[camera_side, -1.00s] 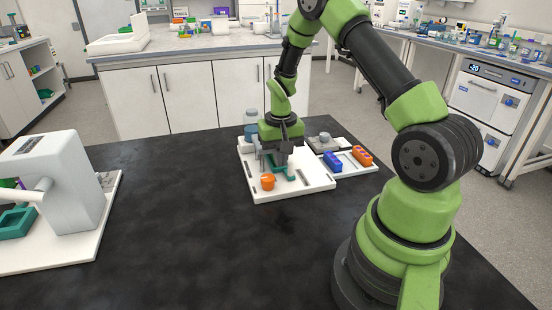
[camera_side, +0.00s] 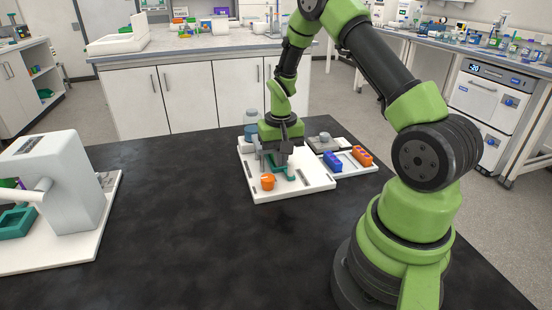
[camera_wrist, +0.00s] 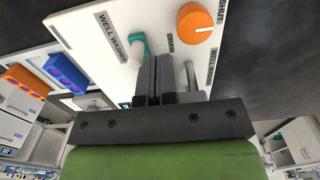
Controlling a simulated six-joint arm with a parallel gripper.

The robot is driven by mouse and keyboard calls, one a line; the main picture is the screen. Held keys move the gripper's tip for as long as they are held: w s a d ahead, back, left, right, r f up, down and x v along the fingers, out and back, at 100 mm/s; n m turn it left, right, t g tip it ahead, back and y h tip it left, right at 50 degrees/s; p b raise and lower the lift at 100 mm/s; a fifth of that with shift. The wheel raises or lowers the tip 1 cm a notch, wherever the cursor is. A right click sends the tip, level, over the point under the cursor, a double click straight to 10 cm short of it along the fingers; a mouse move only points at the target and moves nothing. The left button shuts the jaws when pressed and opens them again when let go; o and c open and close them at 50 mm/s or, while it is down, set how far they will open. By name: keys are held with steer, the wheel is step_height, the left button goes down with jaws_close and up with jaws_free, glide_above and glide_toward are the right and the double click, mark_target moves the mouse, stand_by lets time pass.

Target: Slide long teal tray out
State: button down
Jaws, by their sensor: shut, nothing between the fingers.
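In the wrist view a bit of teal (camera_wrist: 138,44) shows just beyond and left of the fingertips. My gripper is shut and empty, pointing down low over the board beside the teal piece. I cannot tell whether the fingers touch it. In the wrist view the shut fingers (camera_wrist: 155,60) stand close together near the "DRAIN" label.
An orange knob (camera_side: 268,181) stands on the board near my gripper. A side tray (camera_side: 350,172) holds a blue rack (camera_side: 332,161) and an orange rack (camera_side: 362,156). A white machine (camera_side: 62,180) with a teal frame (camera_side: 14,222) stands at left. The black table's middle is clear.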

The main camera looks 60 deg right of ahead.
mark_target(294, 175)
steer(key=shift+f, duration=1.7)
steer(key=shift+s+d, duration=1.2)
steer(key=shift+s, duration=0.05)
steer(key=shift+s+d, duration=1.7)
steer(key=shift+d, duration=0.05)
